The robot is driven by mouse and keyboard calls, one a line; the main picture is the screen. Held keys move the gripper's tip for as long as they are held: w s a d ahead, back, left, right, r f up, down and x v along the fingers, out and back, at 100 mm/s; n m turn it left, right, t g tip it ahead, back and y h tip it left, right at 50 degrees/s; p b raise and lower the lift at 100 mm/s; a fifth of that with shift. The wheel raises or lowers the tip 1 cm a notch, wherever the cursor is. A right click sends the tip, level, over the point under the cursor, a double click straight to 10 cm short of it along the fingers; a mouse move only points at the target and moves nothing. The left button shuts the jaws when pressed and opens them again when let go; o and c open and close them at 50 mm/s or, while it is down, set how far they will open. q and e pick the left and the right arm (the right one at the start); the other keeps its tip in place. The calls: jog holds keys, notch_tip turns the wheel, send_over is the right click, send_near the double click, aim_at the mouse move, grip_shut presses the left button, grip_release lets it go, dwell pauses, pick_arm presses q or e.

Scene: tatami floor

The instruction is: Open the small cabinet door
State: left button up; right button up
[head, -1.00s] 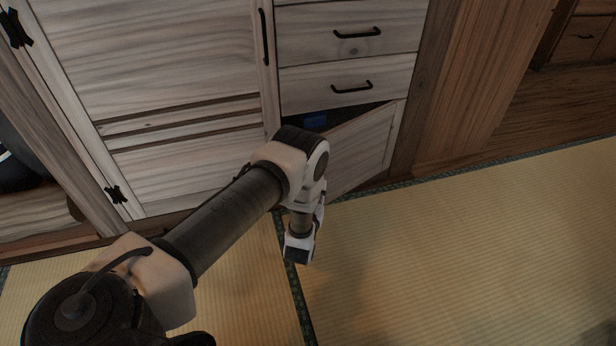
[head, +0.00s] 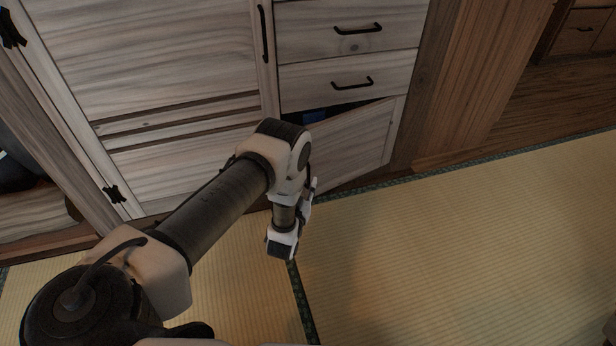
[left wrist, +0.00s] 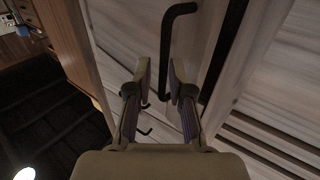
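The small cabinet door (head: 352,150) is low in the cabinet, below two drawers. It stands partly open, hinged at its right side, with a dark gap above its top edge. My left arm covers its left part. My left gripper (head: 282,240) is in front of the door's left side; its fingers do not show clearly there. In the left wrist view the two fingers (left wrist: 160,78) are apart, one on each side of a black bar handle (left wrist: 164,50). I cannot tell whether they touch it. My right gripper is not in view.
Two drawers with black handles (head: 357,29) are above the small door. A larger door with a long black handle (head: 264,34) is to its left. A wooden post (head: 470,90) stands to the right. The tatami floor (head: 450,250) in front is clear.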

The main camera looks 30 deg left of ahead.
pick_arm(q)
jog(key=d+p+v, duration=0.1)
jog(key=p+v, duration=0.1)
jog(key=v, duration=0.4)
jog(key=shift+p, duration=0.3)
jog(key=shift+w+d, duration=0.1)
jog(key=shift+w, duration=0.05)
